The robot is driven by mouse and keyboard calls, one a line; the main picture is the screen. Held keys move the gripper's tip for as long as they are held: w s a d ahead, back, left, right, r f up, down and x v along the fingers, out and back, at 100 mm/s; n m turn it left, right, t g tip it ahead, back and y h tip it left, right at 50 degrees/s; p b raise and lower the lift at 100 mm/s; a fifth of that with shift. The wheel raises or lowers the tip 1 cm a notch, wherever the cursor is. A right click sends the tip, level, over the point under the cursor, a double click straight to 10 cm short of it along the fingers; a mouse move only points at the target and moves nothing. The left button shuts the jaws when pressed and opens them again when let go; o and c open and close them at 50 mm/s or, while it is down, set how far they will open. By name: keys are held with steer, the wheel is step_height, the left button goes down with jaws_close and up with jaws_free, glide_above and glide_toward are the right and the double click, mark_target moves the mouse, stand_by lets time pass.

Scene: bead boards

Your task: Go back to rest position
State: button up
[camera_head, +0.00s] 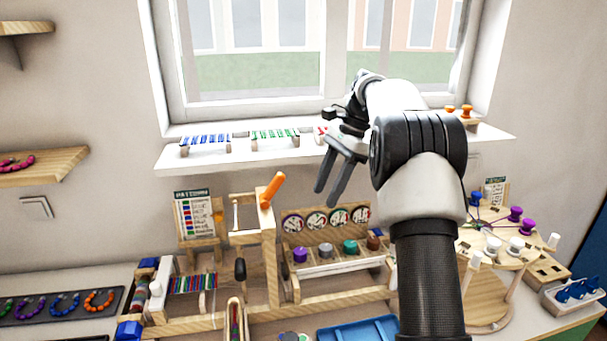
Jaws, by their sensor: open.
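My gripper (333,172) hangs in the air in front of the white windowsill, at the middle right of the view. Its two dark fingers point down and to the left, with a gap between them. Nothing shows between the fingers. My arm rises from the bottom right, bends in front of the window and hides part of the sill and of the bench behind it.
The windowsill (200,157) carries blue and green bead racks. Below stands a wooden frame (270,260) with an orange handle (272,188) reaching up left of my gripper. Dials, coloured knobs, a blue tray (345,331) and a bracelet tray (60,312) fill the bench.

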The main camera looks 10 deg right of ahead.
steer(key=s+a+r+n+t+h+p, duration=0.1)
steer(key=s+a+r+n+t+h, duration=0.2)
steer(key=s+r, duration=0.4)
steer(key=s+a+r+n+p, duration=0.1)
steer(key=s+a+r+n, duration=0.3)
steer(key=s, duration=0.6)
steer(key=s+f+n+t+h, duration=0.1)
steer(key=s+f+n+t, duration=0.2)
steer(key=s, duration=1.4)
step_height(320, 180, down, 2)
steer(key=n, duration=0.5)
steer(key=shift+f+n, duration=0.15)
steer(key=shift+n, duration=0.25)
